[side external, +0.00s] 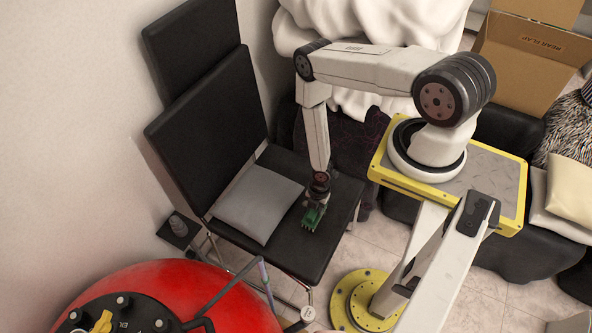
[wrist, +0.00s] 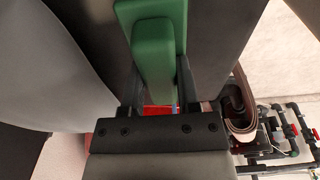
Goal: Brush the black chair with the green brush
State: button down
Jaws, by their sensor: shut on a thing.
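The black chair (side external: 285,258) stands by the wall at the left of the side view, with its backrest against a second black backrest. The green brush (side external: 312,217) is at the seat's right part, beside a grey cushion (side external: 257,203). My gripper (side external: 317,199) points down over the seat and is shut on the brush. In the wrist view, the green brush (wrist: 158,60) lies between the two dark fingers of my gripper (wrist: 157,85). The brush looks to be at or just above the seat; contact cannot be told. Its bristles are hidden in the wrist view.
A red pool filter tank (side external: 235,308) with a black top stands in front of the chair. The grey cushion fills the seat's left part. White and dark cloth (side external: 345,105) lies behind my arm. A cardboard box (side external: 530,50) is at the back right.

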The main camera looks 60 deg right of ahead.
jog(key=shift+w+r, duration=0.1)
jog(key=shift+w, duration=1.65)
jog(key=shift+s, duration=0.15)
jog(key=shift+s+a+f, duration=0.1)
jog(key=shift+s, duration=1.2)
jog(key=shift+s+f, duration=0.1)
jog(key=shift+s, duration=1.15)
jog(key=shift+w, duration=0.1)
jog(key=shift+w+r, duration=0.15)
jog(key=shift+w, duration=2.45)
